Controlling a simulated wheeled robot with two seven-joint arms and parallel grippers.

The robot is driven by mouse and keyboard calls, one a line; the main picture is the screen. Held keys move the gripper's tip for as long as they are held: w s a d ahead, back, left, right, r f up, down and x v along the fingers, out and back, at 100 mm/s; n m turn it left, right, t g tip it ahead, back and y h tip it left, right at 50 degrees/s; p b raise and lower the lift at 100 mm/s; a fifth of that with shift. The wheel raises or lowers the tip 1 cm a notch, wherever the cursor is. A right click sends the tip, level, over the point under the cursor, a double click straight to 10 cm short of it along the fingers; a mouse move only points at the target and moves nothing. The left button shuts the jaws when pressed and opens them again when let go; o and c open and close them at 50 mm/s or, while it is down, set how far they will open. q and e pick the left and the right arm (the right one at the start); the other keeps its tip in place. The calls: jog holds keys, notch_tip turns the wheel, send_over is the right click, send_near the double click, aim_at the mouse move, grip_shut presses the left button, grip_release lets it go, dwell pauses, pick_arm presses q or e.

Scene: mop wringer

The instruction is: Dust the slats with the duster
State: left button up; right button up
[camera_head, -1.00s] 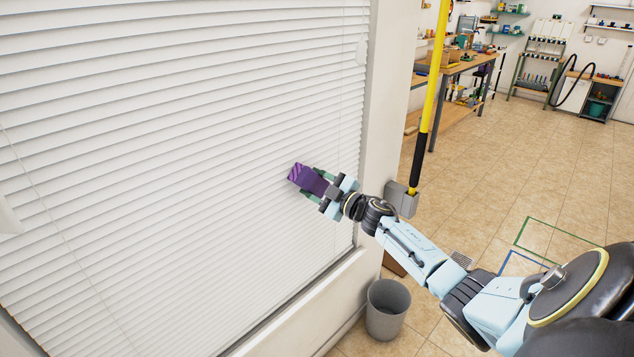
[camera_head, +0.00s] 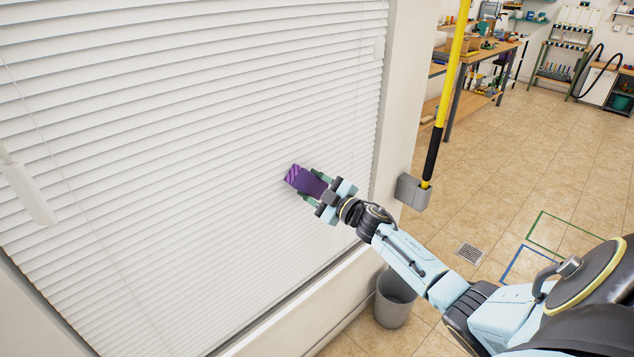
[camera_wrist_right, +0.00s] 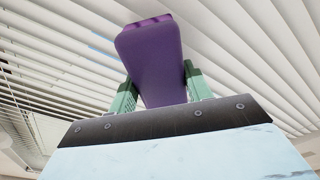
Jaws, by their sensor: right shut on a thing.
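The white slats (camera_head: 190,150) of a large window blind fill the left half of the head view. My right gripper (camera_head: 318,187) is shut on the purple duster (camera_head: 303,179), whose striped end points at the slats. The duster is at the right part of the blind, and I cannot tell whether it touches a slat. In the right wrist view the duster (camera_wrist_right: 150,60) sits between the two green fingers (camera_wrist_right: 160,92), with slats (camera_wrist_right: 240,50) behind it. My left gripper is not in view.
A white wall post (camera_head: 402,110) and the sill bound the blind on the right. A grey bin (camera_head: 394,300) is on the floor below my arm. Tiled floor to the right is mostly open.

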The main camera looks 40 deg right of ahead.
jog(key=shift+s+a+p, duration=0.15)
jog(key=shift+a+p, duration=0.65)
jog(key=shift+a, duration=1.35)
jog(key=shift+s+a+p, duration=0.2)
jog(key=shift+a+p, duration=0.5)
jog(key=shift+a, duration=1.8)
jog(key=shift+s, duration=0.1)
jog(key=shift+s+d+p, duration=0.15)
jog(key=shift+s+p, duration=0.55)
jog(key=shift+s, duration=0.75)
jog(key=shift+s+d+p, duration=0.15)
jog(key=shift+s+p, duration=0.5)
jog(key=shift+s, duration=0.8)
jog(key=s+p, duration=0.1)
jog(key=s, duration=0.2)
jog(key=shift+d, duration=0.15)
